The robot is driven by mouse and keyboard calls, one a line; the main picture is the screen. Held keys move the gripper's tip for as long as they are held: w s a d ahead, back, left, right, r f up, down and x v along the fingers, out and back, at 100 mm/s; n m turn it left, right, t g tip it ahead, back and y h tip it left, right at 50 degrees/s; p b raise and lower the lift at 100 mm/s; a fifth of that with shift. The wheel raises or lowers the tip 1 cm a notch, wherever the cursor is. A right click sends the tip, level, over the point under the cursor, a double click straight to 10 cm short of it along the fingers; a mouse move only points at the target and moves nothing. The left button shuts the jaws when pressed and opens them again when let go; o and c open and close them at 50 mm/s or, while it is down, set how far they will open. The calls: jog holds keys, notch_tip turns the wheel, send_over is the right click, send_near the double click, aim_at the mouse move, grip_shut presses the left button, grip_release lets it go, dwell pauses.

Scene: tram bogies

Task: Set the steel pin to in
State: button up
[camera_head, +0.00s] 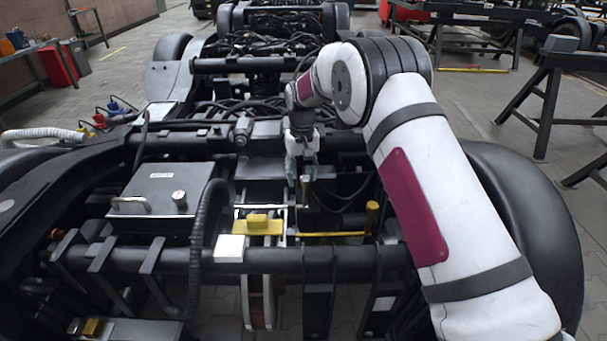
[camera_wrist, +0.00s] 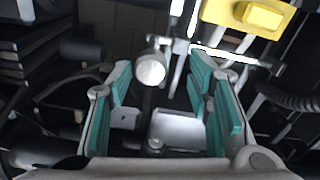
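The steel pin (camera_wrist: 150,69) shows in the wrist view as a round, pale metal end, between and just beyond my fingertips, nearer the left finger. In the head view the pin (camera_head: 305,187) stands upright, a slim stem under my gripper. My gripper (camera_head: 302,160) points down above it from the end of the white arm. In the wrist view my gripper (camera_wrist: 160,72) is open, its teal finger pads apart with clear gaps beside the pin. I cannot tell the height gap between fingertips and pin. The pin's lower end is hard to make out.
A yellow block (camera_head: 258,223) sits on rails left of the pin; it also shows in the wrist view (camera_wrist: 262,15). A yellow-topped post (camera_head: 372,207) stands to the right. A grey box (camera_head: 160,190), a black hose (camera_head: 203,220) and black bogie beams crowd around.

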jog(key=shift+d, duration=0.1)
jog(key=shift+r, duration=0.15)
notch_tip(320, 180, up, 12)
jog(key=shift+f, duration=0.2)
jog(key=shift+r, duration=0.1)
dwell(0.3)
jog(key=s+d+r+m, duration=0.1)
jog(key=s+d+r, duration=0.5)
jog(key=s+r, duration=0.4)
jog(key=s+d+r, duration=0.6)
jog(key=s+r, duration=0.1)
jog(key=s, duration=0.4)
jog(key=s+d+f, duration=0.2)
jog(key=s, duration=0.9)
jog(key=s+d+f+m, duration=0.1)
jog(key=s+d+f, duration=0.1)
jog(key=s, duration=0.9)
jog(key=s+d+f, duration=0.2)
jog(key=s, duration=0.8)
notch_tip(320, 180, up, 23)
jog(key=t+p, duration=0.4)
jog(key=p, duration=1.7)
jog(key=shift+d+r+p, duration=0.15)
jog(key=shift+p, duration=0.2)
